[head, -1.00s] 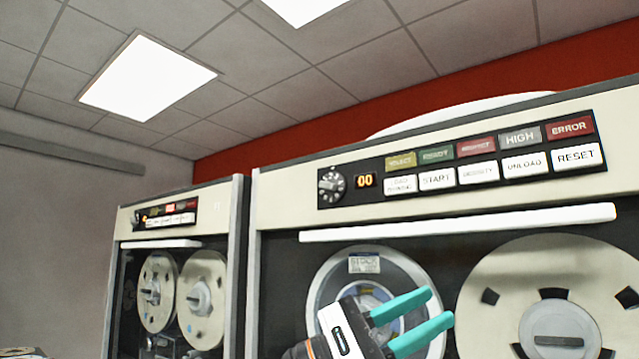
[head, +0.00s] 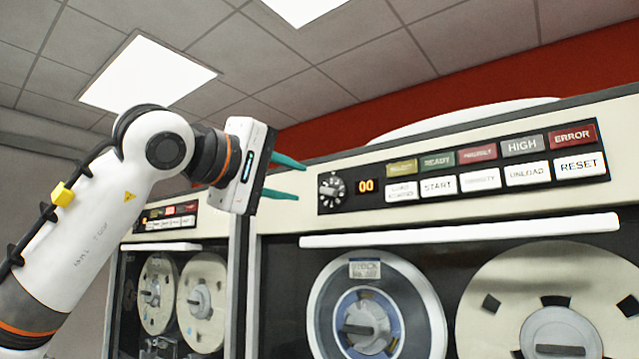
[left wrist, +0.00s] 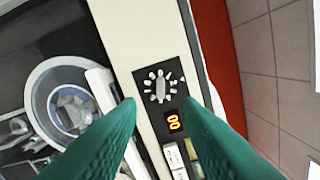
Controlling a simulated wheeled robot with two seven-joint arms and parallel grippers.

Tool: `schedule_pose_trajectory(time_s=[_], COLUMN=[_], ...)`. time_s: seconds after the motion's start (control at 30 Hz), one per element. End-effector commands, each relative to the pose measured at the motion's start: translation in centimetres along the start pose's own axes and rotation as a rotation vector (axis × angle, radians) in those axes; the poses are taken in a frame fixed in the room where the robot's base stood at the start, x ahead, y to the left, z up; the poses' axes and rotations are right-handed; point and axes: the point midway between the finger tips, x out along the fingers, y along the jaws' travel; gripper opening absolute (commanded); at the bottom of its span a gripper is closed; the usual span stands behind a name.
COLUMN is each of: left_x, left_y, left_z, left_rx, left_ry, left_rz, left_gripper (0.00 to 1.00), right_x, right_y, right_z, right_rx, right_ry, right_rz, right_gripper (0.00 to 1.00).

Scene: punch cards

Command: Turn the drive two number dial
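The number dial (head: 331,187) is a small round knob with white marks on the black control panel of the near tape drive. A display beside it (head: 365,186) reads 00. My left gripper (head: 288,178) is to the left of the dial, with its teal fingers apart and pointing toward it. Nothing is between the fingers. In the left wrist view the dial (left wrist: 159,87) lies ahead, in line with the gap between the fingertips (left wrist: 158,104), and the gripper appears apart from it. My right gripper is not in view.
Several labelled buttons (head: 480,160) sit to the right of the display. A white bar (head: 460,231) juts out below the panel, above the tape reels (head: 376,315). A second tape drive (head: 170,275) stands at the left, partly behind my left arm.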

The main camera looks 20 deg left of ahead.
Motion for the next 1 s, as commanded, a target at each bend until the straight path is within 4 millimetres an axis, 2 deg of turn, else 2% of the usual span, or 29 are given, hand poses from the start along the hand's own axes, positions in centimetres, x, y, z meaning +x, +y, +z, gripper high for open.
schedule_pose_trajectory(time_s=[0.03, 0.2, 0.4, 0.8, 0.87, 1.0], left_x=[1.2, 4.5, 7.0, 7.8, 7.8, 7.8], left_y=[-0.3, -0.3, -0.2, 0.0, 0.0, 0.0], left_z=[0.0, 0.0, -0.1, -0.1, -0.1, -0.1], left_rx=[-0.001, -0.002, -0.001, -0.001, -0.001, -0.001], left_ry=[0.003, 0.004, 0.004, 0.002, 0.003, 0.003], left_rz=[0.003, 0.002, 0.000, -0.002, -0.002, -0.002], left_gripper=[0.33, 0.33, 0.33, 0.33, 0.25, 0.02], right_x=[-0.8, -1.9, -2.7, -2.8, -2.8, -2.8], right_y=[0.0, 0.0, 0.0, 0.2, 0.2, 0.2], right_z=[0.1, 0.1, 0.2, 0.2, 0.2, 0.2], right_rx=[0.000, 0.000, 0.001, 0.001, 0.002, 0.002], right_ry=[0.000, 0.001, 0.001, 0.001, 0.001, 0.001], right_rz=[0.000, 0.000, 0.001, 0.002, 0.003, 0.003], right_gripper=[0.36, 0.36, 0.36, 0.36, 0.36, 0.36])
